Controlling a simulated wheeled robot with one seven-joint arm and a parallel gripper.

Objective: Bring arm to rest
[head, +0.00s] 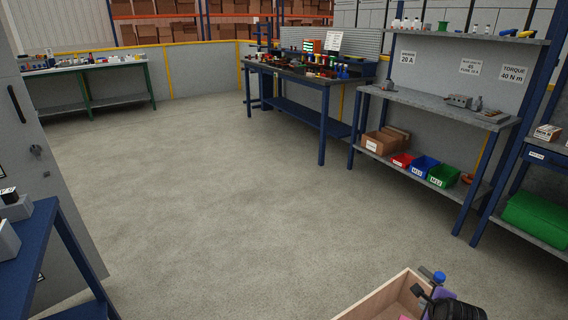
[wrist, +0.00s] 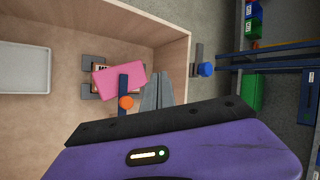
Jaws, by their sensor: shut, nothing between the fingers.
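My gripper (wrist: 158,92) shows in the wrist view as two grey fingers held together in front of its purple body, with nothing between them. It is over an open wooden box (wrist: 172,50), beside a pink block (wrist: 120,80) and a dark blue piece with an orange end (wrist: 125,102). I cannot tell how high the fingers are. In the head view, black and purple parts of my arm show at the bottom right, over the wooden box (head: 372,298); the fingers are not clear there.
A light grey tray (wrist: 24,68) lies in the box. A blue knob (wrist: 206,69) on a grey piece is by the box's edge. A blue bench (head: 325,90) and a shelf with bins (head: 424,167) stand beyond. A grey cabinet (head: 40,150) is left. The middle floor is clear.

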